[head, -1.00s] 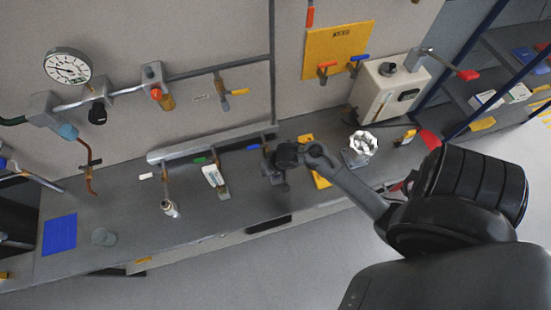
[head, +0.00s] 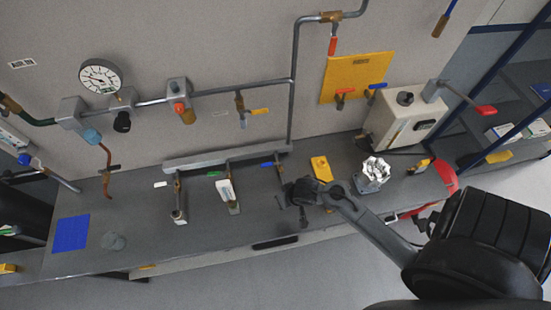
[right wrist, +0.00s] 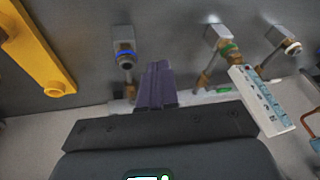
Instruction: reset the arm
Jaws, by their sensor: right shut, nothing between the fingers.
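My right arm comes in from the lower right in the head view. Its gripper (head: 283,200) is over the grey bench, just in front of the fitting with the blue handle (head: 267,164). In the right wrist view the two fingers (right wrist: 156,85) are together with nothing between them. The fitting with the blue ring (right wrist: 125,54) is just to the left of the fingertips there, and contact cannot be told. My left gripper is not in view.
A grey control box (head: 405,122) stands behind. The bench front edge and open floor (head: 250,285) are nearer.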

